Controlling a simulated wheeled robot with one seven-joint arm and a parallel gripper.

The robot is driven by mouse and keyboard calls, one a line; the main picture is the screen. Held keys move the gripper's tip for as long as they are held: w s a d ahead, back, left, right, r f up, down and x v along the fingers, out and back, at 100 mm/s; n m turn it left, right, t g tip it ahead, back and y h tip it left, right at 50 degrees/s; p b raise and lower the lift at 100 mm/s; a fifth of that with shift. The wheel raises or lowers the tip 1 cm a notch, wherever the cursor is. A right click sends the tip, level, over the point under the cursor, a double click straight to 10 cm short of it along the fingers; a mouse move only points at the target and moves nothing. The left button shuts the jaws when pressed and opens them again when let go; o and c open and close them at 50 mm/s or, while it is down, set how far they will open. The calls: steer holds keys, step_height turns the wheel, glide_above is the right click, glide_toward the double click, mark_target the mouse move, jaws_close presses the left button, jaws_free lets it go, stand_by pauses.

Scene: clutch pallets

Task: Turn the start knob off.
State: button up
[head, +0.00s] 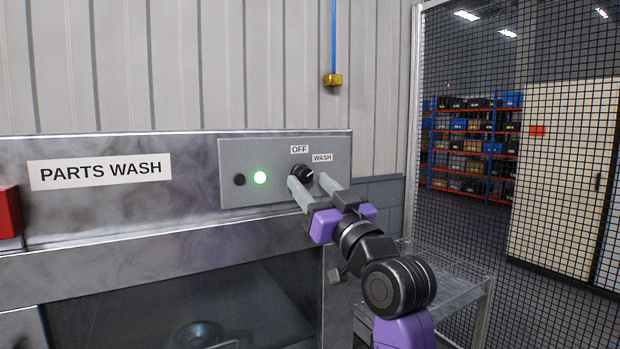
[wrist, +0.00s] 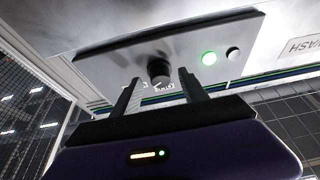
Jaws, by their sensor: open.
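The black start knob (head: 303,174) sits on the grey control panel (head: 232,190), below the OFF label (head: 299,149) and left of the WASH label (head: 322,157). Its white pointer mark leans up and right, toward WASH. A lamp (head: 260,177) on the panel glows green. My gripper (head: 314,188) is open in front of the panel, one finger on each side of the knob in the head view. In the wrist view the knob (wrist: 159,71) shows between and beyond the two finger tips. I cannot tell whether a finger touches it.
A black button (head: 239,180) sits left of the green lamp. A red box (head: 9,211) is at the far left of the PARTS WASH machine. A mesh fence (head: 470,130) stands to the right, and a metal stand (head: 455,292) is below my arm.

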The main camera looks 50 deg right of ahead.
steer(key=shift+w+d+r, duration=0.1)
steer(key=shift+w+r, duration=0.1)
steer(key=shift+w, duration=0.25)
steer(key=shift+c, duration=0.2)
jaws_close()
steer(key=shift+n, duration=0.3)
steer(key=n+b, duration=0.1)
steer(key=n+y+b, duration=0.1)
steer(key=n+y, duration=0.1)
steer(key=shift+s+d+f+b, duration=0.15)
steer(key=shift+d+b, duration=0.1)
steer(key=shift+b, duration=0.15)
steer(key=n+y+b, duration=0.1)
steer(key=n, duration=0.1)
steer(key=n+y+b, duration=0.1)
steer(key=n+b, duration=0.1)
steer(key=n, duration=0.1)
steer(key=shift+d+n+y, duration=0.1)
steer(key=shift+n+y, duration=0.2)
steer(key=n+y+b, duration=0.1)
steer(key=n, duration=0.1)
steer(key=n+g+y+b, duration=0.1)
steer(key=n, duration=0.1)
steer(key=n+y+b, duration=0.1)
steer(key=n, duration=0.2)
steer(key=shift+d+r+b, duration=0.1)
steer(key=shift+r+b, duration=0.2)
steer(key=shift+r, duration=0.05)
